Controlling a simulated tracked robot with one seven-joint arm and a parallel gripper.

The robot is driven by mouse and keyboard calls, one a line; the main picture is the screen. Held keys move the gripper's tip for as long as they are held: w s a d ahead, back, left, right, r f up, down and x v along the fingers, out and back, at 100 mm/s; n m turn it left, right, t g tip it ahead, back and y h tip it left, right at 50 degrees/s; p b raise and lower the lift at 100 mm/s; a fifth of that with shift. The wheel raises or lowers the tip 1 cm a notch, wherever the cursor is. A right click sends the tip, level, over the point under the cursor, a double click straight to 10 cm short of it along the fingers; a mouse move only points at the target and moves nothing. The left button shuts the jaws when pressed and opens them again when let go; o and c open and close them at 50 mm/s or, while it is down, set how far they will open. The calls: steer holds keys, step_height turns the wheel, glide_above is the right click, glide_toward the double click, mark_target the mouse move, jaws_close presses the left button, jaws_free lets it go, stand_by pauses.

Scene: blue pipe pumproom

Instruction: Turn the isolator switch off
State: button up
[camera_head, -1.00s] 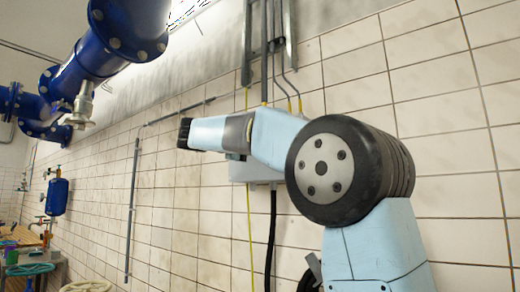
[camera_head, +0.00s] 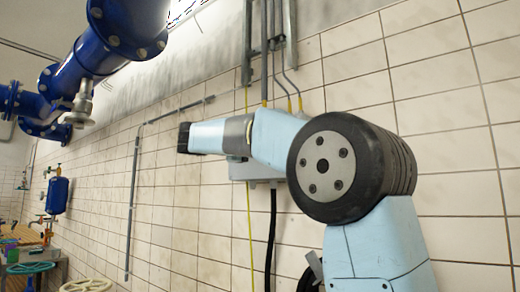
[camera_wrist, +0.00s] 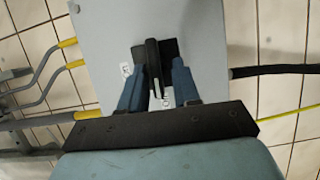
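The isolator switch is a black lever handle (camera_wrist: 152,72) on a dark square base, on the face of a light grey box (camera_wrist: 205,35). In the wrist view the handle runs roughly up and down the picture. My gripper (camera_wrist: 158,65) is open, with one blue finger on each side of the handle. I cannot tell whether either finger touches it. Small white labels (camera_wrist: 125,69) sit beside the switch. In the head view the box (camera_head: 240,172) is partly hidden behind my arm, and the handle and fingers cannot be seen.
Conduits with yellow ends (camera_wrist: 68,43) enter one side of the box. A black cable (camera_wrist: 270,70) and a yellow cable leave the other side. A tiled wall (camera_head: 450,110) lies behind. Large blue pipes (camera_head: 85,65) are at upper left, with green and cream handwheels (camera_head: 85,286) low down.

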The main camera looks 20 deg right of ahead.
steer(key=shift+o, duration=0.4)
steer(key=shift+a+r, duration=0.1)
steer(key=v, duration=1.3)
steer(key=shift+a, duration=0.3)
steer(key=shift+s+d, duration=0.15)
steer(key=s+d+f+n+t+y, duration=0.15)
steer(key=s+d+f+y, duration=0.25)
steer(key=d+f, duration=0.4)
steer(key=s+d+f+n+g+y, duration=0.15)
steer(key=s+d+f+y, duration=0.35)
steer(key=f, duration=0.5)
steer(key=s+f+m+y, duration=0.2)
steer(key=s+f+y, duration=0.2)
steer(key=s+f, duration=0.4)
steer(key=s+f+m+t+y, duration=0.1)
steer(key=s+f+m+y, duration=0.2)
steer(key=s+f, duration=0.6)
step_height(320, 180, down, 8)
steer(key=shift+f+t+y, duration=0.1)
steer(key=shift+t+y, duration=0.2)
steer(key=shift+y, duration=0.4)
